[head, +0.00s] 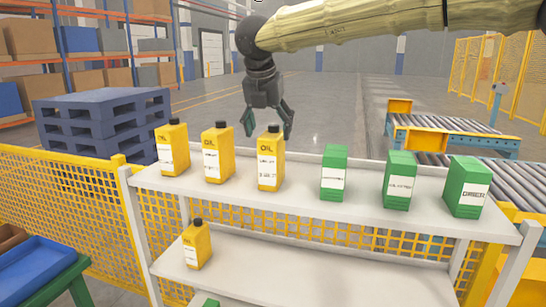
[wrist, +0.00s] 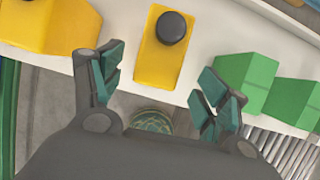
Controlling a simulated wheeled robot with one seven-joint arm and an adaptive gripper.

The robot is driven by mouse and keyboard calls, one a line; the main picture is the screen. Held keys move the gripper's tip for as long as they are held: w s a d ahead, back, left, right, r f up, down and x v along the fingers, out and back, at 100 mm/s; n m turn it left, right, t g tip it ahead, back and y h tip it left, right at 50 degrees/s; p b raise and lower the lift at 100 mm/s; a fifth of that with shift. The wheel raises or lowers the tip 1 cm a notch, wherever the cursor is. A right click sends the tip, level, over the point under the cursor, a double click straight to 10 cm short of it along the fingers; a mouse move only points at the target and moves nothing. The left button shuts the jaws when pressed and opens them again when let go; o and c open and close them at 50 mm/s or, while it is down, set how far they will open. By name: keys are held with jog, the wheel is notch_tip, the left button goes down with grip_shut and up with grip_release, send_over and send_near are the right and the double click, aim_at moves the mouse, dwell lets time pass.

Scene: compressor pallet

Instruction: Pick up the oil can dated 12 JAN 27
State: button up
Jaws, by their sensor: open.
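Three yellow oil cans with black caps and white labels stand upright on the top shelf: a left can (head: 172,148), a middle can (head: 217,153) and a right can (head: 270,160). Another yellow can (head: 197,245) stands on the lower shelf. The dates are too small to read. My gripper (head: 269,122) is open and empty, close to the top of the right can and seemingly toward its far side. In the wrist view, that can (wrist: 160,62) lies just beyond the open fingers (wrist: 166,84), roughly centred and not clasped. Part of another yellow can (wrist: 42,22) is at upper left.
Green boxes (head: 333,178) (head: 398,182) (head: 466,187) stand to the right on the white shelf (head: 300,208). Yellow mesh fencing (head: 70,200), a stack of blue pallets (head: 103,125) and a roller conveyor (head: 450,125) surround it. The floor behind the shelf is open.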

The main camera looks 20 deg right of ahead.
aim_at(267, 135)
jog(key=w+f, duration=0.1)
jog(key=f, duration=0.1)
jog(key=w+f, duration=0.1)
jog(key=w, duration=0.1)
jog(key=shift+d+f, duration=0.2)
jog(key=shift+f, duration=0.2)
jog(key=shift+w+d+f+p, duration=0.15)
jog(key=shift+f+p, duration=0.15)
jog(key=shift+p, duration=0.2)
jog(key=shift+s+d+f+p, duration=0.45)
jog(key=shift+s+f+p, duration=0.1)
jog(key=shift+f, duration=0.1)
jog(key=shift+x, duration=1.05)
jog(key=shift+w+f, duration=0.25)
jog(key=shift+w, duration=0.2)
jog(key=shift+s+r, duration=0.15)
jog(key=shift+s, duration=0.2)
jog(key=shift+c, duration=0.8)
jog(key=c, duration=1.3)
